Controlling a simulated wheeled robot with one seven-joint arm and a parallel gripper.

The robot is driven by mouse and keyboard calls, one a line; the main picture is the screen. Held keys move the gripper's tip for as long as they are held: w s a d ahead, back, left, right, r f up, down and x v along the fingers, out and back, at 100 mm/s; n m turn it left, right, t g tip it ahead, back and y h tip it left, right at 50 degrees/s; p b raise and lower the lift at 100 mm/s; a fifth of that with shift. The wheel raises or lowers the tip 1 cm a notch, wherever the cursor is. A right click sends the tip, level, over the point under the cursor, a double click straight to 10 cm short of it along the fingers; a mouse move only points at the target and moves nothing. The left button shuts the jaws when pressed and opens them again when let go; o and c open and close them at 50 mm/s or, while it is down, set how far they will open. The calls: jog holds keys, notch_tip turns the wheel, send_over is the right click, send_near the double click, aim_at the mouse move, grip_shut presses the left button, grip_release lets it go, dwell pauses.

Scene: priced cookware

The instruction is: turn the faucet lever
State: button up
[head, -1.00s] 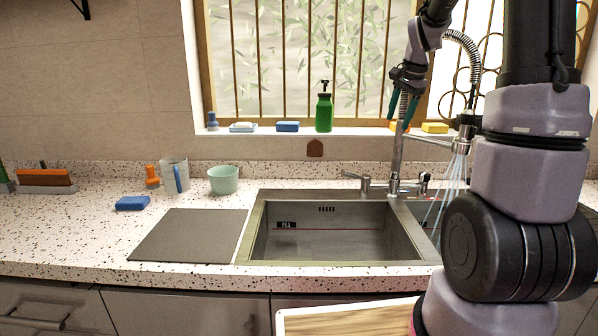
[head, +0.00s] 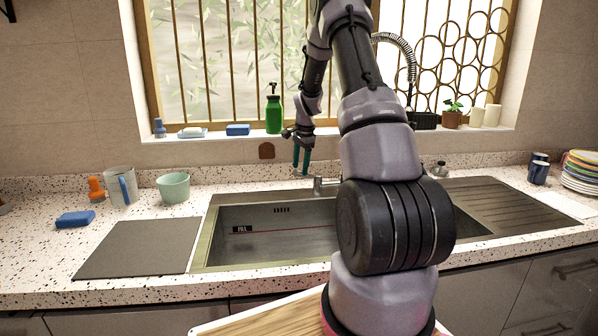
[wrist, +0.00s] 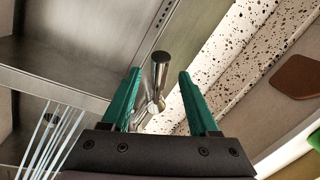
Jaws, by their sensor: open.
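The metal faucet lever (head: 320,184) sticks out to the left at the sink's back edge. Most of the faucet is hidden behind my arm in the head view. My gripper (head: 301,172), with green fingers, is open and points down just above and left of the lever. In the wrist view, the lever (wrist: 160,68) appears in the gap between the open fingers of my gripper (wrist: 159,74). I cannot tell whether the fingers touch it.
The sink basin (head: 275,228) lies below.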

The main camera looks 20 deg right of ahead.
jog(key=shift+w+f, duration=0.2)
jog(key=shift+f, duration=0.95)
grip_shut()
dwell(0.6)
